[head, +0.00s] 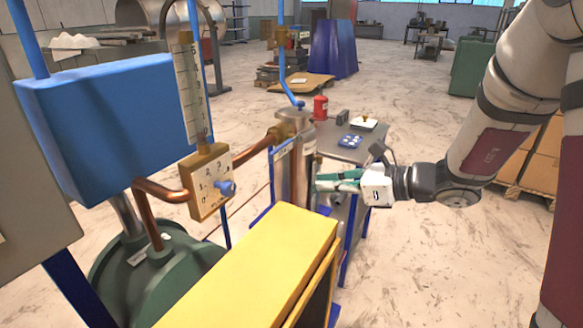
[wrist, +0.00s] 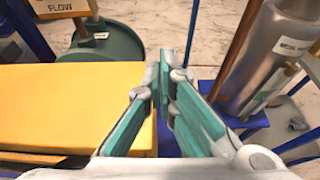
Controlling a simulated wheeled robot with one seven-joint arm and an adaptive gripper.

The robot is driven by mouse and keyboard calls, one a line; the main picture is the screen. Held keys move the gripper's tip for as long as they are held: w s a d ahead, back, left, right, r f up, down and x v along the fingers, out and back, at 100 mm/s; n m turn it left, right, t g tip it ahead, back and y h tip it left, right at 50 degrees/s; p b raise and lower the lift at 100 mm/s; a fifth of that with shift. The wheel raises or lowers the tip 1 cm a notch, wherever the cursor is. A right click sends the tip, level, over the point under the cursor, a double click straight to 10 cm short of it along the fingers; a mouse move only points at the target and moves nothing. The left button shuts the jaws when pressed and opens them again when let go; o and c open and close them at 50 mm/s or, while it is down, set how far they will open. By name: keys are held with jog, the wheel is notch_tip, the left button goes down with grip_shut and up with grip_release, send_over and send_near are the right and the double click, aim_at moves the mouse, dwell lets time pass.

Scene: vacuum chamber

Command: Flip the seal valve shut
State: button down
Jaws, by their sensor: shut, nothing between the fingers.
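My gripper (head: 322,182) has teal fingers and is shut and empty. It points left, by the upright metal cylinder (head: 299,165), in the head view. In the wrist view the shut fingertips (wrist: 165,65) are left of the silver cylinder (wrist: 268,60), with a copper pipe (wrist: 240,50) between. I cannot tell for sure which part is the seal valve. A small blue knob (head: 300,104) sits on top of the cylinder.
A yellow box (head: 255,262) stands in front, below and left of my gripper. A blue tank (head: 110,118), a green drum (head: 150,270) and copper pipes (head: 255,148) fill the left. A grey table (head: 340,148) with a red can (head: 320,107) stands behind. Floor at right is open.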

aim_at(286, 147)
jog(key=shift+a, duration=0.1)
jog(key=w+a+p, duration=0.1)
jog(key=w+a, duration=0.4)
jog(key=a, duration=0.2)
jog(key=shift+a+r, duration=0.35)
jog(key=shift+a, duration=0.05)
jog(key=shift+r+p, duration=0.1)
jog(key=shift+p, duration=0.2)
jog(key=shift+r, duration=0.25)
